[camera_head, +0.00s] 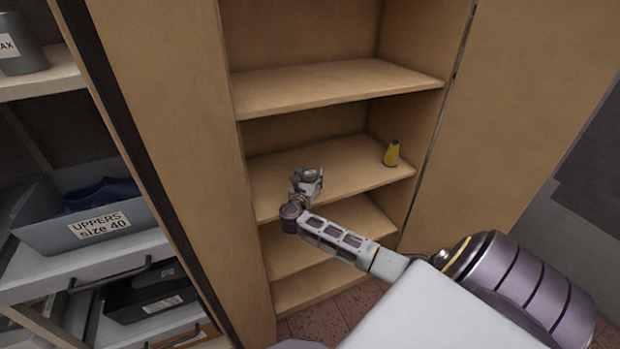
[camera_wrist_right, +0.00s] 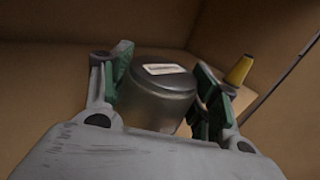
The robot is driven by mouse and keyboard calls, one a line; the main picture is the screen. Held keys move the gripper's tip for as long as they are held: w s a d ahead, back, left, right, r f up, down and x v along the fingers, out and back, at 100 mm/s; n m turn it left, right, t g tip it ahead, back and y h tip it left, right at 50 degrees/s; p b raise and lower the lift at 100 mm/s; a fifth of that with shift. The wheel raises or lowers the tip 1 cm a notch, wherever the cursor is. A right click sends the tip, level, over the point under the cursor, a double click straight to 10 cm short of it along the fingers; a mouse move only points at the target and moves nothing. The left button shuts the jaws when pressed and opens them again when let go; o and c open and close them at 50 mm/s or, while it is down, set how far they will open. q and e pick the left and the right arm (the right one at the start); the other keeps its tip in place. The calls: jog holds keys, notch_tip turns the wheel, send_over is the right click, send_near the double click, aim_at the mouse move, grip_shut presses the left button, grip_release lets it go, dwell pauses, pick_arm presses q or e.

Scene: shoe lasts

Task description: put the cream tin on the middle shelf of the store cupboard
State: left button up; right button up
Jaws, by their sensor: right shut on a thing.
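The cream tin (camera_wrist_right: 158,97) looks like a round grey metal tin with a pale label on its lid. It sits upright between the green pads of my right gripper (camera_wrist_right: 160,92), which is shut on it. In the head view the right gripper (camera_head: 307,180) is at the front part of a middle shelf (camera_head: 345,172) of the open store cupboard (camera_head: 180,120). The tin (camera_head: 309,174) is mostly hidden there by the gripper. I cannot tell whether it touches the shelf. My left gripper is not in view.
A yellow cone-shaped item (camera_head: 391,154) stands on the same shelf to the right. The upper shelf (camera_head: 330,84) and the lower shelf (camera_head: 320,240) look bare. On the left a rack holds a grey bin (camera_head: 85,215) labelled uppers and a wax pot (camera_head: 22,45).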

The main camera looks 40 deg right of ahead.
jog(key=shift+f, duration=0.3)
jog(key=o, duration=1.3)
